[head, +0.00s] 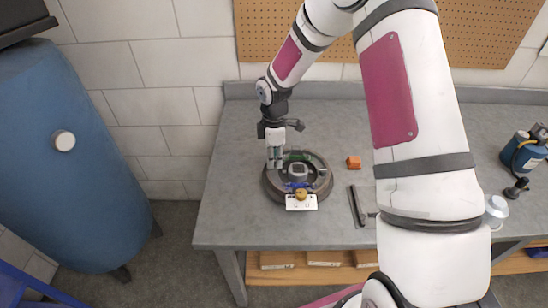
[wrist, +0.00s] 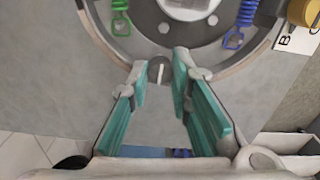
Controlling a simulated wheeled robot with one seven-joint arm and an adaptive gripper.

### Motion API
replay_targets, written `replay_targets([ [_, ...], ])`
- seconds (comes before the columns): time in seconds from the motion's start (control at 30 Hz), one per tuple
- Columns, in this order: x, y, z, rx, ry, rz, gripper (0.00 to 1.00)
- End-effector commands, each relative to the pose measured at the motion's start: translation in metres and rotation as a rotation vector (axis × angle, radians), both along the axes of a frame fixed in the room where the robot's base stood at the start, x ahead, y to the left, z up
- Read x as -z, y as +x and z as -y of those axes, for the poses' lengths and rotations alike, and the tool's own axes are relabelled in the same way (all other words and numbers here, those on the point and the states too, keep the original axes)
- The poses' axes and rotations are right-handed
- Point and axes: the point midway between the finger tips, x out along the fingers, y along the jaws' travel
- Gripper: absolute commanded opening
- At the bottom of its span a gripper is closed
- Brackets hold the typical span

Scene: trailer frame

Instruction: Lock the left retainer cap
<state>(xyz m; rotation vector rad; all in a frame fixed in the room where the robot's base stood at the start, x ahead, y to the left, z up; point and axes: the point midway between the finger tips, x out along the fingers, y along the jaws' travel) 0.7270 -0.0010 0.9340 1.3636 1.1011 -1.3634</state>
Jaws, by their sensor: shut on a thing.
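A dark round fixture (head: 270,190) lies on the grey bench, and its rim (wrist: 105,38) fills the top of the wrist view. The left retainer cap (wrist: 157,71) is a small grey round knob with a white line on it, at the rim's near edge in that view. My gripper (head: 275,164) reaches down at the fixture's left side. In the wrist view my gripper (wrist: 159,66) has its teal-padded fingers on either side of the cap, shut on it. In the head view the fingers hide the cap.
A green spring (wrist: 121,18) and a blue spring (wrist: 235,38) sit inside the ring. A brass knob (head: 301,194) and white label plate (head: 302,203) are at its front. An orange block (head: 354,162) and dark bar (head: 356,206) lie to its right. The bench left of it is clear.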

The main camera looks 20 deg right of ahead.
Motion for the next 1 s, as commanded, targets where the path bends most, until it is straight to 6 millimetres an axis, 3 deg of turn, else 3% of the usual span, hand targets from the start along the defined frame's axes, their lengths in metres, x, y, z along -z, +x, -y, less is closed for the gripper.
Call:
replay_targets([
  [1.0, 0.0004, 0.0012, -0.0003, 0.89, 0.0, 0.0, 0.0],
])
